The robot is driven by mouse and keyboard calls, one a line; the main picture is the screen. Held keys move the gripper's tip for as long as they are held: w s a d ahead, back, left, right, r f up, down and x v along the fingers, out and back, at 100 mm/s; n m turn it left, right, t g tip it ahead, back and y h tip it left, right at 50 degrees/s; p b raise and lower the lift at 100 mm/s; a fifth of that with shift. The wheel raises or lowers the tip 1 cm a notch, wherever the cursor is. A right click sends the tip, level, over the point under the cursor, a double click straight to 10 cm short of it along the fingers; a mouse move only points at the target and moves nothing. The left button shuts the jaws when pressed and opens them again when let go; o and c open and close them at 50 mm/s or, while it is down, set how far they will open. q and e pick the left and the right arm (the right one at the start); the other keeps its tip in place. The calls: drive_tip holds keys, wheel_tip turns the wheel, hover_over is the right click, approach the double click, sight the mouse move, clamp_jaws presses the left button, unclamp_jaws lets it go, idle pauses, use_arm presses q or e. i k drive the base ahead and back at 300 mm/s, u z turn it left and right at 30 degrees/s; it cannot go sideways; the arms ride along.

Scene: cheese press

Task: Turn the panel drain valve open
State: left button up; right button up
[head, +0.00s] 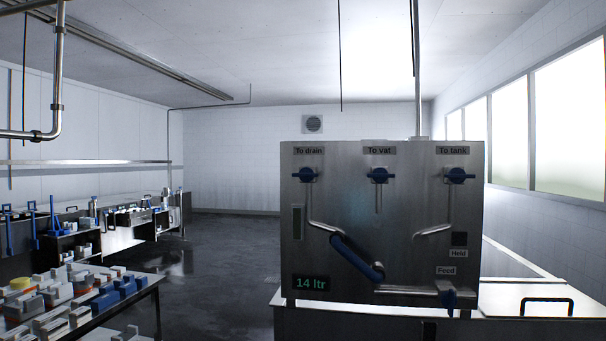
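A steel panel (384,230) stands right of centre in the head view. Its drain valve (308,174) is a blue handle under the label "To drain" (309,151) at the upper left; the handle looks roughly level. A vat valve (378,175) and a tank valve (457,175), also blue, sit in the same row and look level too. A blue feed valve (449,295) at the lower right points downward. Neither of my grippers is in view.
The panel stands on a steel vat or counter (542,300) with a black handle (547,305). A table (145,285) with blocks and moulds (60,300) is at the lower left. Open floor (225,260) lies between.

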sight(306, 174)
drive_tip(key=z, duration=0.6)
drive_tip(key=i, duration=0.6)
drive_tip(key=z, duration=0.45)
drive_tip(key=i, duration=0.9)
drive_tip(key=u, duration=0.45)
